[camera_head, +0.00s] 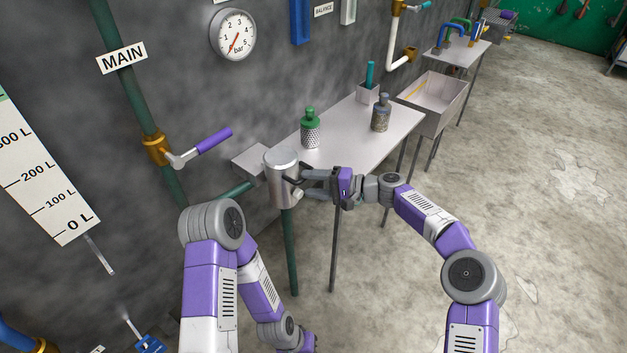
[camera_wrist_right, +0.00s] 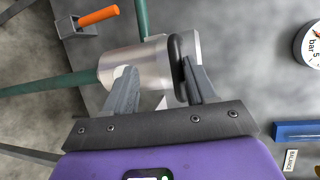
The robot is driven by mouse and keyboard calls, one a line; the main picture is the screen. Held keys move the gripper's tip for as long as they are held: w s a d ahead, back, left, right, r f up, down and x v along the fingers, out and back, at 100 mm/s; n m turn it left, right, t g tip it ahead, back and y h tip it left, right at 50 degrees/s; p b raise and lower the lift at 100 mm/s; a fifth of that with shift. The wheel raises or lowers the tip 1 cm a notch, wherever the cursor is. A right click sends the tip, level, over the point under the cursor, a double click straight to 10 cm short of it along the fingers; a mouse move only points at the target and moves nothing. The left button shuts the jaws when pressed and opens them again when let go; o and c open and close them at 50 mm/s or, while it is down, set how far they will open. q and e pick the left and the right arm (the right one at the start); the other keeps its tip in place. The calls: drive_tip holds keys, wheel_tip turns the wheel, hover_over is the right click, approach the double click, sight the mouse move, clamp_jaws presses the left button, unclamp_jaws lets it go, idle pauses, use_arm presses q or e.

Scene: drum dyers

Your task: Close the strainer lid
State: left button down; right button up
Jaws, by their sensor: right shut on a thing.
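The strainer (camera_head: 283,185) is a silver metal cylinder on a green pipe, left of the table, and it also shows in the right wrist view (camera_wrist_right: 143,66). Its lid (camera_head: 282,155) sits at the upper end. In the right wrist view a black looped part (camera_wrist_right: 178,58) crosses that end, and a pale round knob shows lower on the body. My right gripper (camera_head: 307,183) is at the strainer's right side, its fingers closed around a part at the lid end. The fingers hide the exact contact. I cannot tell whether the lid is fully seated.
A metal table (camera_head: 350,140) behind the right gripper holds a green-topped bottle (camera_head: 310,130) and a grey bottle (camera_head: 381,113). A purple-handled valve (camera_head: 213,140) sticks out from the wall at left. Open floor lies at right.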

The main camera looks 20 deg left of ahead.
drive_tip(key=shift+s+f, duration=0.1)
drive_tip(key=shift+f, duration=0.45)
drive_tip(key=d+r+p, duration=0.2)
drive_tip(key=d, duration=0.5)
drive_tip(key=shift+d+r, duration=0.2)
drive_tip(key=shift+d, duration=0.05)
drive_tip(key=s+d+f+m+h+p, duration=0.15)
drive_tip(key=s+d+f+h, duration=0.25)
drive_tip(key=s+f, duration=0.5)
drive_tip(key=s+d+f+h+p, duration=0.2)
drive_tip(key=s+d+f+h, duration=0.15)
drive_tip(key=f, duration=0.85)
drive_tip(key=s+d+f+h+p, duration=0.1)
drive_tip(key=s+d+f+h, duration=0.1)
drive_tip(key=s+d, duration=0.4)
drive_tip(key=s+d+f+h+p, duration=0.1)
drive_tip(key=s+d, duration=0.5)
drive_tip(key=s, duration=0.8)
drive_tip(key=shift+s+f+h+p, duration=0.2)
drive_tip(key=shift+f+h+p, duration=0.1)
drive_tip(key=shift+f+h, duration=0.5)
